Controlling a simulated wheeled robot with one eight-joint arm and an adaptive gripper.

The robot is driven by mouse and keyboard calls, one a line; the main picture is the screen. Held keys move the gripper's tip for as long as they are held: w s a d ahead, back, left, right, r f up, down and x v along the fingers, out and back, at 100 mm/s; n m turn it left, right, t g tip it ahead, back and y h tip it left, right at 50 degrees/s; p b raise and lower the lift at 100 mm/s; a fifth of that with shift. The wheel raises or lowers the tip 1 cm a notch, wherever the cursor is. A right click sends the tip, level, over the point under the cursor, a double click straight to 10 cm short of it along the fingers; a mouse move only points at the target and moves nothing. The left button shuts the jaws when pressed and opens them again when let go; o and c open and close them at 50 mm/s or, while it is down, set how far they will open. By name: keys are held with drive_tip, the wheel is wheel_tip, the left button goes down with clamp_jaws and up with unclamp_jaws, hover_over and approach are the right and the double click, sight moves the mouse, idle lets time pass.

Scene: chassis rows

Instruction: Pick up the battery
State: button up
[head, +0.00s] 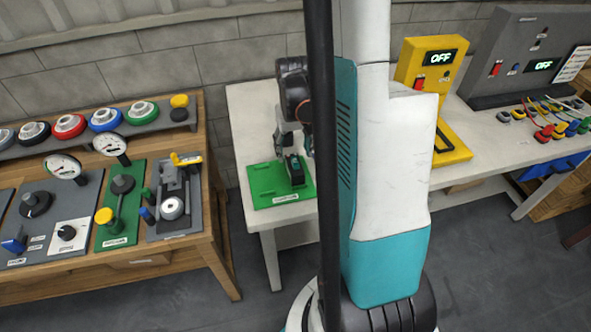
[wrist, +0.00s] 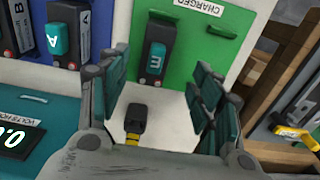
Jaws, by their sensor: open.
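A dark battery (wrist: 158,55) with a teal end marked with a letter, perhaps E, stands on a green mat (wrist: 205,70) labelled CHARGED. In the wrist view my gripper (wrist: 163,78) is open, its teal-padded fingers apart to the left and right of the battery, with gaps on both sides. In the head view the green mat (head: 262,193) lies on the white table's front part. The dark battery (head: 297,170) shows there partly under my gripper (head: 292,152). Two more batteries, one marked A (wrist: 62,42) and another (wrist: 20,28), show at the wrist view's upper left.
A small black piece with a yellow end (wrist: 135,122) shows between the fingers; I cannot tell what it is. A wooden bench with gauges and knobs (head: 120,245) stands left. A yellow device reading OFF (head: 425,65) and a grey console (head: 510,60) stand right.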

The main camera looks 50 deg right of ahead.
sight(294, 161)
wheel_tip(294, 161, down, 5)
drive_tip(key=shift+f+b, duration=0.1)
drive_tip(key=shift+b, duration=0.55)
drive_tip(key=f, duration=0.1)
drive_tip(key=f+b, duration=0.1)
drive_tip(key=f, duration=0.1)
drive_tip(key=d+f+b, duration=0.1)
drive_tip(key=f, duration=0.1)
drive_tip(key=shift+w, duration=0.25)
clamp_jaws()
